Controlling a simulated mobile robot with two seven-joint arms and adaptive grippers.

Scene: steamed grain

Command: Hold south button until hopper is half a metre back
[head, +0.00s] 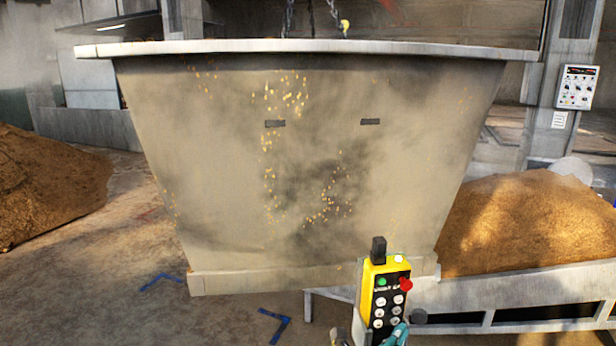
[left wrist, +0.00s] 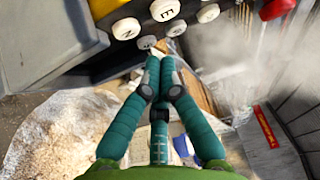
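The hopper (head: 330,190), a large beige bin with yellow grain stuck to its face, hangs from chains and fills the middle of the head view. A yellow control pendant (head: 373,272) with a green button, a red button and several white ones stands in front of its lower right. In the left wrist view, white buttons marked N (left wrist: 126,29) and E (left wrist: 165,10) show; I cannot read an S on any button. My left gripper (head: 398,332) has its teal fingers together, with tips (left wrist: 160,52) close under the lower white buttons. Contact cannot be told. My right gripper is not seen.
Brown grain heaps lie at left (head: 45,185) and right (head: 530,220), the right one above a grey metal trough (head: 470,293). Blue corner marks (head: 277,328) lie on the floor. A control box (head: 577,87) is on a post at right. Steam hangs around.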

